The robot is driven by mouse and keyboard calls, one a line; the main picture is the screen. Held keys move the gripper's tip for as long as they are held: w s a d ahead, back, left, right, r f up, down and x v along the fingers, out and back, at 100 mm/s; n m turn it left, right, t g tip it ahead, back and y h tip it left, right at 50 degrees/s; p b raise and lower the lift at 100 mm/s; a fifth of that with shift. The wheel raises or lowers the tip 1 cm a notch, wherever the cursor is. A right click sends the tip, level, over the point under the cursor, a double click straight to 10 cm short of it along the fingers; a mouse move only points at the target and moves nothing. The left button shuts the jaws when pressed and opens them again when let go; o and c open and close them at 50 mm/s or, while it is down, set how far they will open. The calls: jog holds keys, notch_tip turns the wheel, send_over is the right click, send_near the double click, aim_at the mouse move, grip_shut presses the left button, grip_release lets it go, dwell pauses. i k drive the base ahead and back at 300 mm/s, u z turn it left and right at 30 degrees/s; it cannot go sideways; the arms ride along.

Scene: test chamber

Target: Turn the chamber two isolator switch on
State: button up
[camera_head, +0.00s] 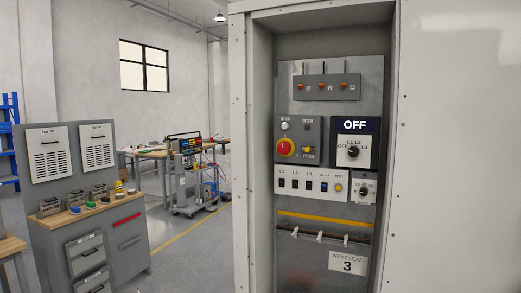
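An open cabinet (239,150) on the right holds a panel of switches. A red rotary knob on a yellow plate (286,147) sits on a grey box at the panel's left. To its right, a black selector knob (353,151) has marks that seem to read OFF, L1, L2 and L3. A display above it (355,125) reads OFF. No label that I can read names chamber two, so I cannot tell which is its isolator. My gripper is not in view.
Below are a white strip of small black switches (309,184) and another small knob (364,191). A card (347,262) reads NEXT LEAD 3. The cabinet's white side panel (460,150) fills the right. A grey workbench (120,245) and a trolley (190,180) stand left.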

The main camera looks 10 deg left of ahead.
aim_at(283, 148)
jog(key=i, duration=1)
jog(key=u, duration=0.05)
